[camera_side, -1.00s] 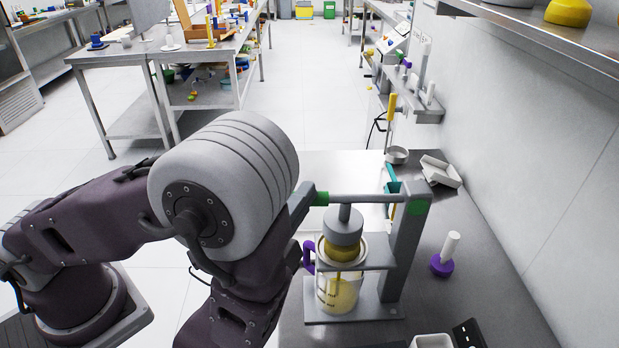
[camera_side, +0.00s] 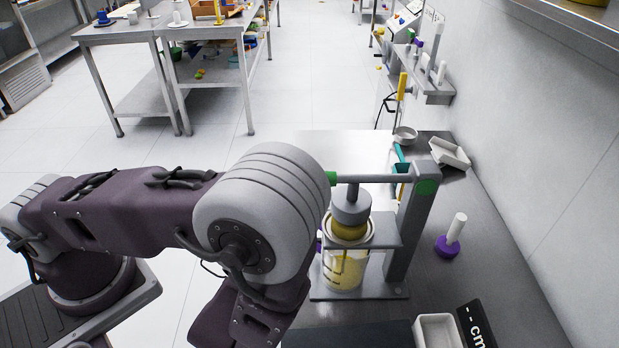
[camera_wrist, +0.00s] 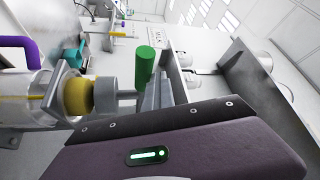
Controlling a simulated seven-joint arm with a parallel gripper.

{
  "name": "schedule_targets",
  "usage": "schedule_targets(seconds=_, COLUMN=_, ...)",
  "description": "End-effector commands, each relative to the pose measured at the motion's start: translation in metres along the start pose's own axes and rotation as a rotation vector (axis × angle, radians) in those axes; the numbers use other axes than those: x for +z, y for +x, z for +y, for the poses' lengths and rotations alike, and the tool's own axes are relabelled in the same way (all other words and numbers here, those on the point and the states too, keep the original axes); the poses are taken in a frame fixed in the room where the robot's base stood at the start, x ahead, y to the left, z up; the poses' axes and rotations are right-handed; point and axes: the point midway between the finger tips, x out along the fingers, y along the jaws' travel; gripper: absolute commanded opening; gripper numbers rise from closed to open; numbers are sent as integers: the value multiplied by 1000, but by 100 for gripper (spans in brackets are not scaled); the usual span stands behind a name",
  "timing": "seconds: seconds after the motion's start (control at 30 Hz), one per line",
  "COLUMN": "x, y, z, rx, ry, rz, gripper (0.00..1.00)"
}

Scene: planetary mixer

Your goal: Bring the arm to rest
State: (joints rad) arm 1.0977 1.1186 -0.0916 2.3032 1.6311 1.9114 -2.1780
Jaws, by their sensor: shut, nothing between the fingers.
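In the side view my arm's large grey joint stands left of the mixer and partly covers it; my gripper is out of that picture. The mixer has a grey post (camera_side: 412,235), a crossbar (camera_side: 375,179) with a green end (camera_side: 331,178), and a grey head with a yellow band (camera_side: 350,228) above a clear jug (camera_side: 343,270). In the wrist view the purple hand body fills the bottom, and my gripper (camera_wrist: 161,82) shows as narrow grey fingers, shut and empty. The green handle (camera_wrist: 145,66) is close by; contact cannot be told. The jug's purple handle (camera_wrist: 20,48) is at left.
On the steel bench, a purple-based white pestle-like tool (camera_side: 449,240) stands right of the mixer. White trays (camera_side: 447,153) (camera_side: 437,331) and a black labelled plate (camera_side: 476,326) lie around it. A wall shelf (camera_side: 425,85) is behind.

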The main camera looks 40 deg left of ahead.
Motion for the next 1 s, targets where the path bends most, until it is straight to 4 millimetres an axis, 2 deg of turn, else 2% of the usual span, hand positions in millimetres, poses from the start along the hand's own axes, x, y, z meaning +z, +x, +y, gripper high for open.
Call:
schedule_targets(seconds=0.03, x=2, y=-12, z=9, rx=35, ry=4, rz=-4, gripper=0)
schedule_targets(seconds=0.1, x=1, y=-25, z=4, rx=17, ry=4, rz=0, gripper=0)
schedule_targets(seconds=0.3, x=-15, y=-11, z=-43, rx=9, ry=-5, rz=-1, gripper=0)
schedule_targets(seconds=0.43, x=-20, y=-7, z=-59, rx=8, ry=-3, rz=0, gripper=0)
schedule_targets(seconds=0.53, x=-11, y=0, z=-72, rx=-4, ry=21, rz=-56, gripper=0)
schedule_targets(seconds=0.57, x=-1, y=5, z=-79, rx=-11, ry=39, rz=-108, gripper=0)
schedule_targets(seconds=0.63, x=40, y=15, z=-106, rx=-21, ry=109, rz=-310, gripper=0)
schedule_targets(seconds=0.67, x=65, y=16, z=-119, rx=-12, ry=143, rz=-430, gripper=0)
schedule_targets(seconds=0.7, x=101, y=11, z=-136, rx=20, ry=183, rz=-610, gripper=0)
schedule_targets(seconds=0.77, x=154, y=-12, z=-156, rx=125, ry=209, rz=-893, gripper=0)
schedule_targets(seconds=0.8, x=181, y=-35, z=-162, rx=228, ry=193, rz=-1066, gripper=0)
schedule_targets(seconds=0.83, x=196, y=-54, z=-164, rx=316, ry=163, rz=-1176, gripper=0)
schedule_targets(seconds=0.9, x=210, y=-99, z=-158, rx=547, ry=28, rz=-1364, gripper=0)
schedule_targets(seconds=0.97, x=202, y=-127, z=-147, rx=744, ry=-153, rz=-1429, gripper=0)
schedule_targets(seconds=1.0, x=189, y=-138, z=-140, rx=855, ry=-290, rz=-1422, gripper=0)
